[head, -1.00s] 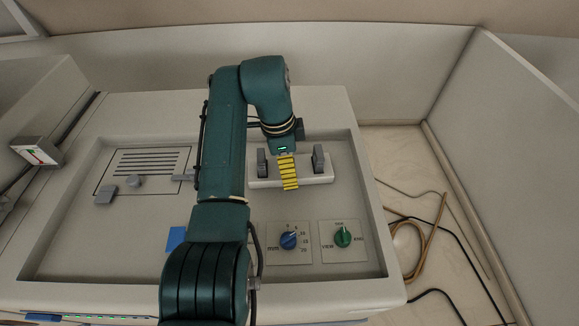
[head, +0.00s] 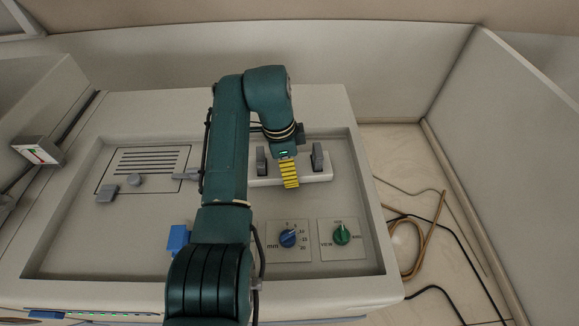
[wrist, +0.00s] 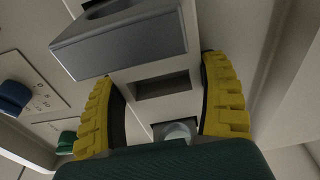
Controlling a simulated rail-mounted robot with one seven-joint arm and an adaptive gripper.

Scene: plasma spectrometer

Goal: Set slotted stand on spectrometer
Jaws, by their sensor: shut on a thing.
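The slotted stand (head: 319,173) is a pale bar with two dark grey uprights. It lies at the back right of the spectrometer's recessed top (head: 225,265). Whether its underside touches that surface is unclear. My gripper (head: 291,185) reaches down over the middle of the bar, between the uprights. In the wrist view, my yellow fingers (wrist: 162,100) are on either side of the pale bar (wrist: 142,72), shut on it. A rectangular slot (wrist: 162,86) and an opening with a pale round part show between them. A grey block stands at the top of that view.
A blue knob (head: 288,238) and a green knob (head: 341,233) sit in front of the stand. A blue object (head: 178,240) is partly hidden by my arm. A vented panel (head: 145,165) is at left. Cables (head: 420,235) lie on the floor at right.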

